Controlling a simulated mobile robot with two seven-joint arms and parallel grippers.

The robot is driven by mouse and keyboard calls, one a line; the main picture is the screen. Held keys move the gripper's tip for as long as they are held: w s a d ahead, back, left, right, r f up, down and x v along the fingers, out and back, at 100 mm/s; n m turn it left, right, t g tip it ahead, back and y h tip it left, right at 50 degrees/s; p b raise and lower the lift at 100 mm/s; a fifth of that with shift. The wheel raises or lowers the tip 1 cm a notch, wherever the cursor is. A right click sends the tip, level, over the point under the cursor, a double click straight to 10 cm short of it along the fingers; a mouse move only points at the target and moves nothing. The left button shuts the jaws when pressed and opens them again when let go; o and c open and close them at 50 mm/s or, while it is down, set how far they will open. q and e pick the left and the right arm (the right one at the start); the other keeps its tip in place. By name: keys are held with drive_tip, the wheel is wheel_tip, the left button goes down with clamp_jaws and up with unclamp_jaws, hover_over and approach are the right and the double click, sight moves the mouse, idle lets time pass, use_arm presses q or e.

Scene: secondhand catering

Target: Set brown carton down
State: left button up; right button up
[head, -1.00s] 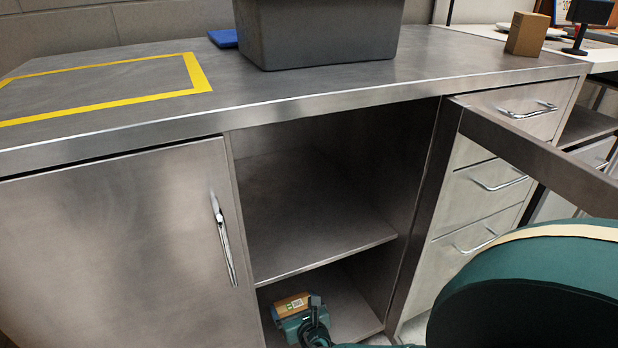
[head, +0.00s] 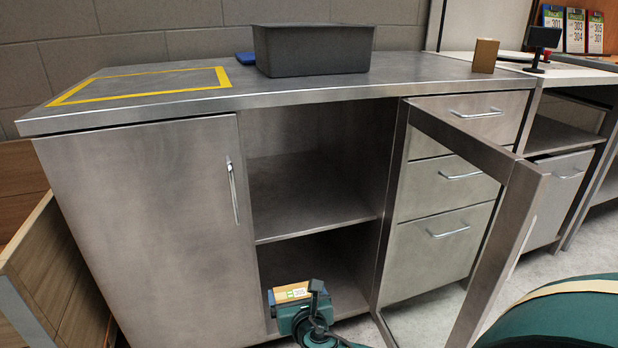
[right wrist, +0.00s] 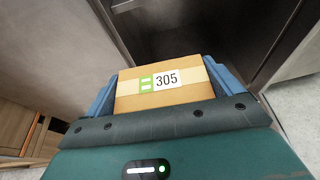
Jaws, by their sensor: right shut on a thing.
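The brown carton (head: 290,291) with a white and green label is at the front of the cabinet's lower compartment. It also shows in the right wrist view (right wrist: 187,95), where its label reads 305. My right gripper (right wrist: 161,88) is shut on the carton, with one blue finger on each side. In the head view the right gripper (head: 289,303) is low, at the opening below the middle shelf. I cannot tell whether the carton touches the compartment floor. My left gripper is not in view.
The open glass door (head: 529,191) swings out right of the opening. The middle shelf (head: 310,205) is empty. On the counter (head: 420,77) stand a grey bin (head: 313,52), another brown box (head: 485,56) and a yellow taped rectangle (head: 222,77). A wooden crate (head: 45,255) is at left.

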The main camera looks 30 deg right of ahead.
use_arm(q)
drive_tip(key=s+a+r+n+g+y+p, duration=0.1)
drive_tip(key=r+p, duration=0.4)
drive_tip(key=p, duration=1.4)
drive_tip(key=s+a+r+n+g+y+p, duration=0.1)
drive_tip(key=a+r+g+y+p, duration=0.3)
drive_tip(key=p, duration=1.4)
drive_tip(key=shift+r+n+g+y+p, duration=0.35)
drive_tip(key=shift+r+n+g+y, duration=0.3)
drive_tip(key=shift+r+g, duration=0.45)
use_arm(e)
drive_tip(key=s+a+r+n+y, duration=0.1)
drive_tip(key=s+r, duration=0.3)
drive_tip(key=r, duration=1.1)
drive_tip(key=s+a+r+n+y, duration=0.1)
drive_tip(key=s+a+r, duration=0.3)
drive_tip(key=r, duration=1.2)
drive_tip(key=s+a+r+n+y, duration=0.1)
drive_tip(key=s+r, duration=0.4)
drive_tip(key=r, duration=1.1)
drive_tip(key=shift+s+a+n+y, duration=0.2)
drive_tip(key=shift+a+n+y, duration=0.1)
drive_tip(key=shift+a+y, duration=0.4)
